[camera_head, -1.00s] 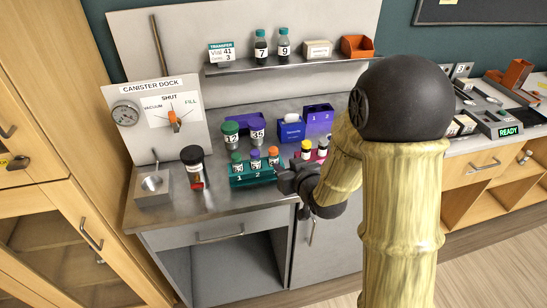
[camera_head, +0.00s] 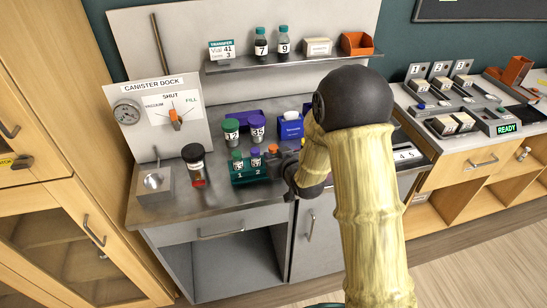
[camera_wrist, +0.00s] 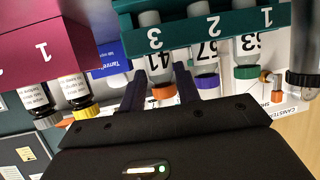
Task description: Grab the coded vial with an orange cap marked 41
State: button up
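The vial with the orange cap (camera_wrist: 163,91), marked 41, stands in slot 3 of the teal rack (camera_wrist: 215,28). In the head view its orange cap (camera_head: 273,148) shows beside my gripper (camera_head: 280,163), which hides most of its body. In the wrist view, where things appear upside down, my gripper's fingers (camera_wrist: 160,72) are either side of this vial. They look open, with narrow gaps at the cap; contact lower down is unclear. A purple-capped vial (camera_wrist: 206,79) marked 57 and a green-capped vial (camera_wrist: 247,70), its number ending in 63, stand in slots 2 and 1.
Larger jars marked 12 (camera_head: 231,131) and 35 (camera_head: 257,128) stand behind the rack. A dark canister (camera_head: 194,165) stands to its left.

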jog(key=shift+p+x, duration=0.4)
jog(key=shift+x, duration=1.55)
jog(key=c, duration=0.6)
